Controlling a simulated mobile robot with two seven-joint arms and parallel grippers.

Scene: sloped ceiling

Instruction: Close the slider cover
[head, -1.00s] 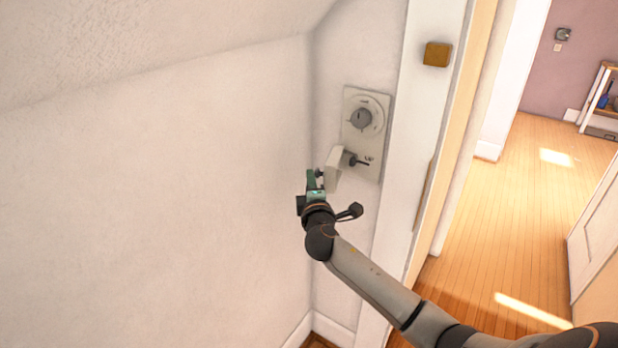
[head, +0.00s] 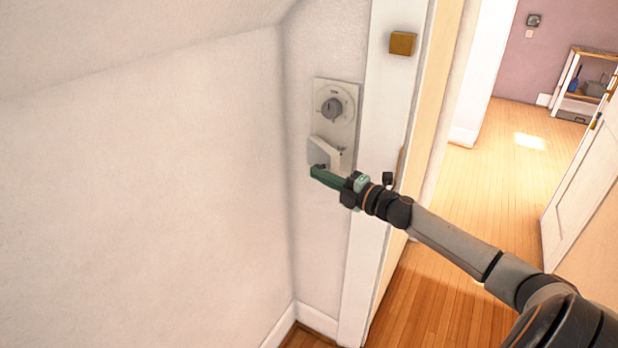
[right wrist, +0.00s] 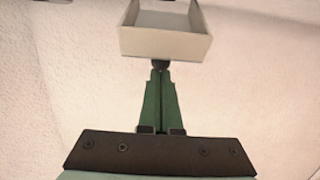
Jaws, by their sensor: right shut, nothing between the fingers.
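A pale panel (head: 347,98) with a round dial (head: 332,109) is mounted on the narrow wall. The pale slider cover (head: 325,151) is on its lower part, tilted, and hides most of the slider area. I cannot tell if it lies flush. My right gripper (head: 314,173) is shut and empty, its green fingertips just below the cover's lower edge. In the right wrist view the cover (right wrist: 165,43) looks like a shallow hollow box ahead of the shut fingertips (right wrist: 160,72), with a small dark knob between them. Contact is unclear. My left gripper is out of view.
A white door frame (head: 385,90) with a brass plate (head: 403,43) stands right of the panel. A plain wall (head: 150,180) is on the left under the sloped ceiling (head: 130,35). A wooden floor (head: 480,200) lies open beyond the doorway.

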